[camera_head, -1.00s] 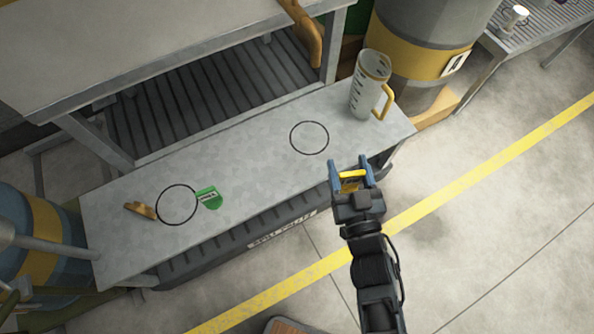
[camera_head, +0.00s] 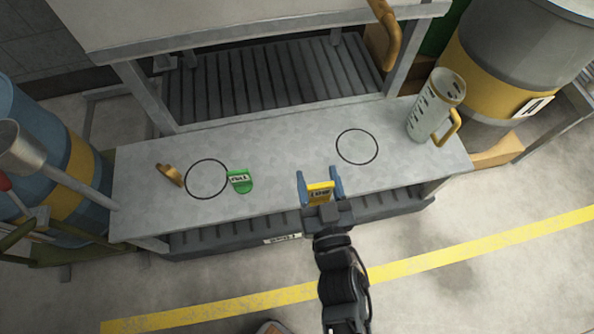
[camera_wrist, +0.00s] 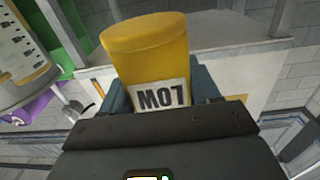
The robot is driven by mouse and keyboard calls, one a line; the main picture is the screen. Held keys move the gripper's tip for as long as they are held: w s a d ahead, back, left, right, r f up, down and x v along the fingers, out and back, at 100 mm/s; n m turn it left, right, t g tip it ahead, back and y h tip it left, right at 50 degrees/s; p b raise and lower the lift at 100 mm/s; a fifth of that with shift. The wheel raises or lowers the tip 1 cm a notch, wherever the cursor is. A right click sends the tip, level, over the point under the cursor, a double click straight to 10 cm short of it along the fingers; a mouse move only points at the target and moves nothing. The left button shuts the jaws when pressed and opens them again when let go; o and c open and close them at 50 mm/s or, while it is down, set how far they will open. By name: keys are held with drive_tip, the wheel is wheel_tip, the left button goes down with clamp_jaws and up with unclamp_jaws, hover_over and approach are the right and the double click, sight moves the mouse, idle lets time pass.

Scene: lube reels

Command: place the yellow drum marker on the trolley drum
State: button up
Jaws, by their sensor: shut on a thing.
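The yellow drum marker (camera_head: 320,192) is between the blue fingers of my gripper (camera_head: 320,182), which is shut on it. In the wrist view the marker (camera_wrist: 150,55) fills the middle, with a white label in dark letters facing the camera. My gripper is at the front edge of the bench, in front of the right black ring. A blue drum with a yellow band (camera_head: 48,170) stands at the far left by a green frame, which looks like the trolley. It is partly cut off by the picture edge, and its top is mostly hidden.
The grey bench (camera_head: 290,150) carries a green tag (camera_head: 240,180), a small brass piece (camera_head: 169,175), two black rings and a measuring jug (camera_head: 437,105). A grey drum with a yellow band (camera_head: 515,65) stands at the right.

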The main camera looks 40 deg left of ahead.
drive_tip(key=w+a+f+b, duration=0.1)
drive_tip(key=a+f+b, duration=0.1)
drive_tip(key=a+b, duration=0.1)
drive_tip(key=w+a+f+b, duration=0.2)
drive_tip(key=a+b, duration=0.1)
drive_tip(key=w+a+f+b, duration=0.1)
drive_tip(key=a+f+b, duration=0.1)
drive_tip(key=a, duration=0.1)
drive_tip(key=shift+w+a+f+b, duration=0.2)
drive_tip(key=shift+w+f+b, duration=0.05)
drive_tip(key=shift+w+b, duration=0.15)
drive_tip(key=shift+f+b, duration=0.7)
drive_tip(key=shift+f, duration=1.05)
drive_tip(key=shift+f+b, duration=0.25)
drive_tip(key=shift+b, duration=0.05)
drive_tip(key=o, duration=1)
drive_tip(key=shift+o, duration=0.2)
drive_tip(key=shift+r, duration=0.1)
